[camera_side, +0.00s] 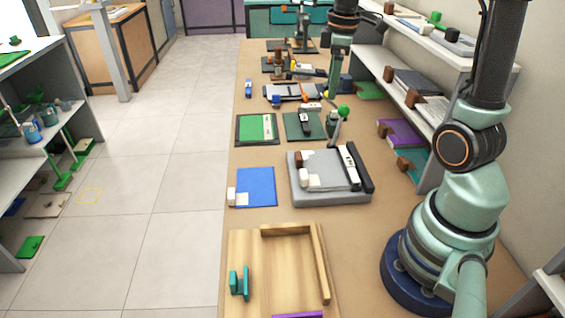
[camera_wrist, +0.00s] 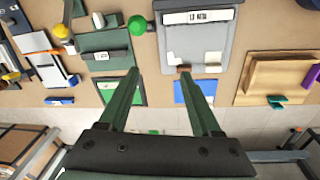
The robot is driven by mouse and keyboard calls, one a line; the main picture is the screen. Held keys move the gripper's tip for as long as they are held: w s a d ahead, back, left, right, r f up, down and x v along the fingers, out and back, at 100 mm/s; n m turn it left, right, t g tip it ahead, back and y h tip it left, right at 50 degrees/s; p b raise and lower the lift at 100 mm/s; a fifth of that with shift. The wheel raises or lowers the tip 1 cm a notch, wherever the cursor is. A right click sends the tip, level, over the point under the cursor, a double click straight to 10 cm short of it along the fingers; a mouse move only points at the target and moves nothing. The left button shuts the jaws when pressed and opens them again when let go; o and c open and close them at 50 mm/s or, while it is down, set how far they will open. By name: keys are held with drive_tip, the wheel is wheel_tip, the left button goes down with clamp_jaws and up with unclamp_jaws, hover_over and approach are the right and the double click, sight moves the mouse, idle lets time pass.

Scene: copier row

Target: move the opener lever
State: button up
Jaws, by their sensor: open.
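The lever I take for the opener lever has a round green knob (camera_side: 343,111) on a slanted pale stem. It rises at the right end of a dark green board, beyond the grey flat machine (camera_side: 300,195). In the side view my gripper (camera_side: 334,86) hangs above the table, near the lever. I see no contact between them.
A wooden tray (camera_side: 240,263) lies at the front, with a blue mat (camera_side: 257,185) left of the grey machine. A green panel (camera_side: 253,128) lies left of the lever. Shelves with brown-handled folders (camera_side: 400,133) line the right wall. Open floor lies left.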

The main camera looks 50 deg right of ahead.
drive_tip(key=n+g, duration=0.1)
drive_tip(key=n, duration=0.1)
hover_over(344, 106)
drive_tip(key=f, duration=0.3)
drive_tip(key=shift+w+f+y, duration=0.2)
drive_tip(key=shift+f+y, duration=0.2)
drive_tip(key=shift+s+d+f, duration=0.1)
drive_tip(key=shift+f, duration=1.6)
drive_tip(key=shift+s+d+f, duration=0.1)
drive_tip(key=shift+f, duration=1.6)
drive_tip(key=shift+a, duration=0.1)
clamp_jaws()
drive_tip(key=shift+w+a+r, duration=0.1)
drive_tip(key=shift+w+a, duration=0.65)
drive_tip(key=shift+w, duration=0.05)
